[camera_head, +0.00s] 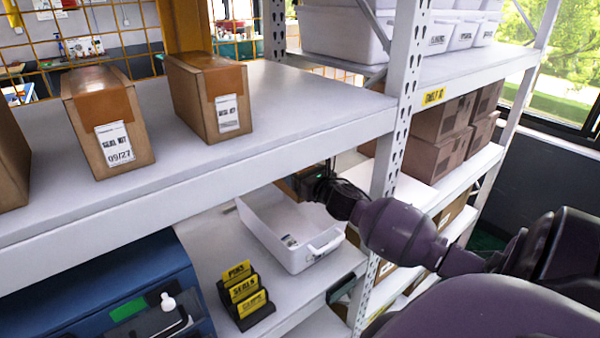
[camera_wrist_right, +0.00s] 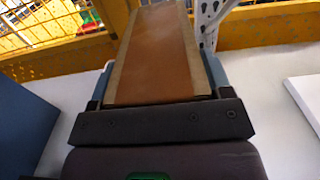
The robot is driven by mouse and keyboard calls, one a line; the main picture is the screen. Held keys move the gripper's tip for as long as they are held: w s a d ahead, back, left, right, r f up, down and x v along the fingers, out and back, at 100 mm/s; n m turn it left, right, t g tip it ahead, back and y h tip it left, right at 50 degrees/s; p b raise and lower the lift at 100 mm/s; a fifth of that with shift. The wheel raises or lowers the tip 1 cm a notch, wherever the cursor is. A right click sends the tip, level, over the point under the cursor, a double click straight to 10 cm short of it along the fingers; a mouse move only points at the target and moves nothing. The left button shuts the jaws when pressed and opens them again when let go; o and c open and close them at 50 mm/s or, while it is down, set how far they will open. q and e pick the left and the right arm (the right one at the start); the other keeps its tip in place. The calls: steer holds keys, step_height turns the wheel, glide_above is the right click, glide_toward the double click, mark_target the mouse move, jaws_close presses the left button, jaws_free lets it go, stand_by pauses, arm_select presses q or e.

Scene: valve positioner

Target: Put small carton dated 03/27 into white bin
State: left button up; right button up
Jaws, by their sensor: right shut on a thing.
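The white bin (camera_head: 270,235) stands on the lower shelf in the head view, with a small labelled item inside near its front. My right gripper (camera_head: 312,181) is above the back right part of the bin, under the upper shelf. It is shut on a small brown carton (camera_wrist_right: 155,60), which fills the space between the fingers in the right wrist view. In the head view only a bit of this carton shows, and its date label is hidden. My left gripper is in neither view.
A carton marked 09/27 (camera_head: 108,125) and another labelled carton (camera_head: 210,97) stand on the upper shelf (camera_head: 300,100). A grey upright post (camera_head: 400,100) is close to my right arm. A black holder with yellow signs (camera_head: 245,290) and a blue case (camera_head: 130,295) are left of the bin.

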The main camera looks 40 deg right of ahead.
arm_select(q)
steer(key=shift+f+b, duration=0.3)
steer(key=shift+b, duration=0.05)
arm_select(e)
steer(key=shift+f, duration=0.5)
arm_select(q)
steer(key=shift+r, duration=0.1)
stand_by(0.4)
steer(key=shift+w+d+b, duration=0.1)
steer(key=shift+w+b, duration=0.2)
steer(key=shift+b, duration=0.05)
arm_select(e)
steer(key=shift+f, duration=0.5)
arm_select(q)
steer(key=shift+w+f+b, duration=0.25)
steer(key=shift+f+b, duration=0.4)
steer(key=shift+b, duration=0.3)
arm_select(e)
steer(key=shift+f, duration=1.2)
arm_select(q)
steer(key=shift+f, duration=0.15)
arm_select(e)
steer(key=shift+f, duration=0.25)
